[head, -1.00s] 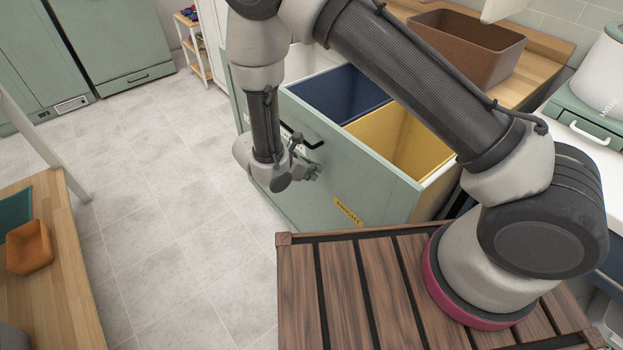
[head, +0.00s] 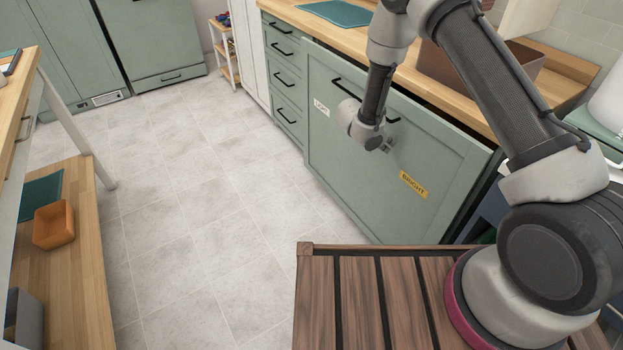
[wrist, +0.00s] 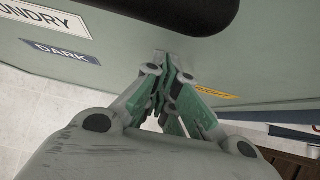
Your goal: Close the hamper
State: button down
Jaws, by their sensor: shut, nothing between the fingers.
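The hamper is a green pull-out front (head: 345,165) under the counter, with a black bar handle and a yellow "BRIGHT" label (head: 413,184). Its bins are out of sight. A narrow dark gap shows along its top edge and right side, so the front appears to stand slightly proud of the cabinets. My gripper (head: 388,147) is shut and empty, with its fingertips at the front panel below the handle. In the wrist view the closed fingertips (wrist: 172,64) meet or nearly meet the green panel, below the black handle (wrist: 175,12). A blue "DARK" label (wrist: 60,52) shows left of them.
The wooden counter (head: 300,18) above holds a brown basin (head: 455,68) and a teal mat (head: 335,13). Green drawers (head: 283,75) adjoin the hamper on the left. Open tiled floor (head: 185,195) lies left. A wooden shelf with an orange box (head: 53,226) stands at far left.

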aim_at(401, 138)
jog(key=w+d, duration=0.2)
jog(key=d, duration=0.1)
jog(key=w+d, duration=0.1)
jog(key=d, duration=0.1)
jog(key=shift+w+d, duration=0.15)
jog(key=shift+w, duration=0.1)
jog(key=shift+w+d, duration=0.15)
jog(key=shift+d, duration=0.1)
jog(key=shift+w+r, duration=0.1)
